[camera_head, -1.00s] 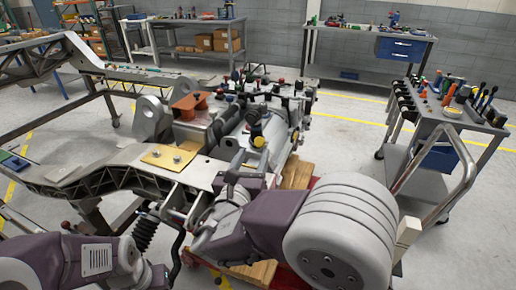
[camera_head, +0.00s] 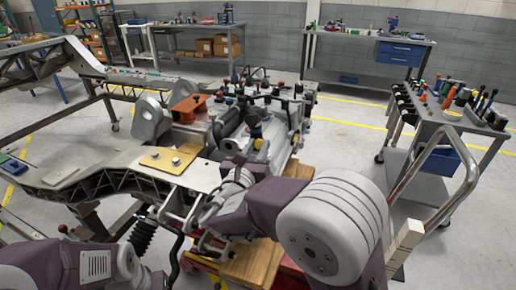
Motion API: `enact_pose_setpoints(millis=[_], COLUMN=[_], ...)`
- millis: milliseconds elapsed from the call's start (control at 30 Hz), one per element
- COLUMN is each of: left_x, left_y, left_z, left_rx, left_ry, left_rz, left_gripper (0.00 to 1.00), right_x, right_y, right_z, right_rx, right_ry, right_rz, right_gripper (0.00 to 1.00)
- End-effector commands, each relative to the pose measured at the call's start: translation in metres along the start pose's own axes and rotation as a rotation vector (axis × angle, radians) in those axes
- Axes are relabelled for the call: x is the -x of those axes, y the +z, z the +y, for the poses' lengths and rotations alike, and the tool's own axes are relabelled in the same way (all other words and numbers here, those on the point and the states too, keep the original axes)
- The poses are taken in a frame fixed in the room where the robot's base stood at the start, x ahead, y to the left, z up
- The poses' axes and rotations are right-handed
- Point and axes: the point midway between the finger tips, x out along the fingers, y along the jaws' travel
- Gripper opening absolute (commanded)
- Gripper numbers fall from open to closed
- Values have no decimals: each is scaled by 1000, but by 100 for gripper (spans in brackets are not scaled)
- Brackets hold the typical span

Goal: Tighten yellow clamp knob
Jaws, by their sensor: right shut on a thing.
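The yellow clamp knob (camera_head: 258,144) shows as a small yellow patch on the grey fixture in the middle of the head view, below a dark round part. My right gripper (camera_head: 245,158) is at the knob, just left of and below the yellow patch. It is shut on the knob, though its dark jaws and my wrist hide most of the contact. My left arm lies low at the left edge; its gripper does not show.
The metal chassis frame (camera_head: 110,170) with a tan plate (camera_head: 168,160) fills the left. An orange-brown block (camera_head: 188,108) and several small knobs crowd the fixture. A tool cart (camera_head: 450,118) stands at the right. Workbenches line the back wall.

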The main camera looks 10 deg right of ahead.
Motion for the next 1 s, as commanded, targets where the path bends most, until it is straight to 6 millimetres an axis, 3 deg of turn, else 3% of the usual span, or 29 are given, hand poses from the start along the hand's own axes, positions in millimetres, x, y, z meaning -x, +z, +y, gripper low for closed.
enact_pose_setpoints(millis=[67,233,567,600,667,1000], left_x=[-8,-3,-3,-3,-3,-2], left_y=[1,0,0,0,0,0], left_z=[0,0,0,0,0,0], left_rx=[0,0,0,0,0,0], left_ry=[0,0,0,0,0,0], left_rz=[0,0,0,0,0,0], left_gripper=[36,36,36,36,36,36], right_x=[0,0,0,0,0,2], right_y=[-3,1,0,0,0,1], right_z=[3,4,3,3,3,4], right_rx=[-88,-251,-292,-292,-291,-290], right_ry=[-60,-178,-208,-208,-207,-206], right_rz=[-3,-1,-1,-1,-1,-1], right_gripper=[0,0,0,30,47,49])
